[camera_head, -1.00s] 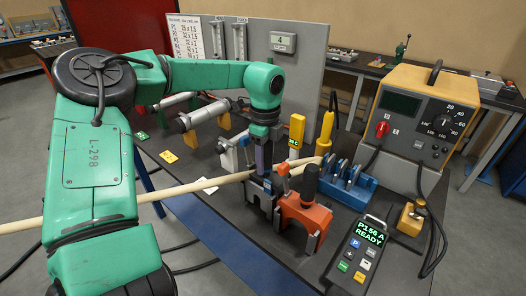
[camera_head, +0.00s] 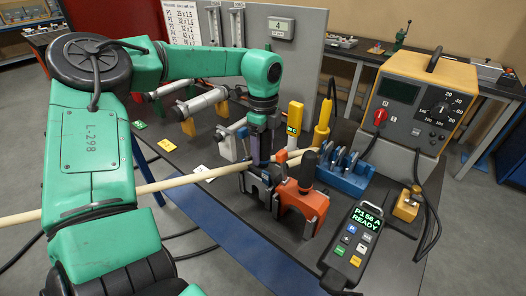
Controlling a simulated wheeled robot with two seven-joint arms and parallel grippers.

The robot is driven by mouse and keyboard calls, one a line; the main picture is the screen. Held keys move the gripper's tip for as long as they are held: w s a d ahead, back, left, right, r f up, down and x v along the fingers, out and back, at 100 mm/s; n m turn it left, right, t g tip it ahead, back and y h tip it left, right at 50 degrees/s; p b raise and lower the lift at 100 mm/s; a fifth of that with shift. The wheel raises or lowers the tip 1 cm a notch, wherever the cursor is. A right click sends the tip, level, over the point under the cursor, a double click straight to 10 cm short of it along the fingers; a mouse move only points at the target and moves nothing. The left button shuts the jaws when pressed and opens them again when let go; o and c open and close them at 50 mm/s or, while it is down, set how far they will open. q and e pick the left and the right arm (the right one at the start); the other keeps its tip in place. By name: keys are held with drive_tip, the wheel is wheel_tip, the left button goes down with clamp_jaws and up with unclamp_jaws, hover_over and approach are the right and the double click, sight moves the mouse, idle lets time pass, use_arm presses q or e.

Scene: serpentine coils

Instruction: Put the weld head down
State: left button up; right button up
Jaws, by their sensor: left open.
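My left gripper (camera_head: 257,160) points down at the pale tube (camera_head: 190,179), beside the grey clamp blocks (camera_head: 249,182). It is open; whether the tube lies between its fingers is hard to see. An upright yellow tool (camera_head: 323,124) with a black cable stands behind and to the right of my gripper, apart from it; it looks like the weld head, but I cannot be sure. An orange clamp (camera_head: 307,203) with a black handle stands just right of my gripper. My right gripper is not in view.
A blue rack (camera_head: 345,180) stands right of the orange clamp. The yellow and grey power unit (camera_head: 410,150) is at the right, with a pendant (camera_head: 352,243) in front. A grey panel (camera_head: 300,70) rises behind. The bench is bare near its front left edge.

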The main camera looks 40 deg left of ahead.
use_arm(q)
wheel_tip(320, 180, up, 11)
drive_tip(key=shift+s+r+b, duration=0.1)
drive_tip(key=shift+b, duration=0.55)
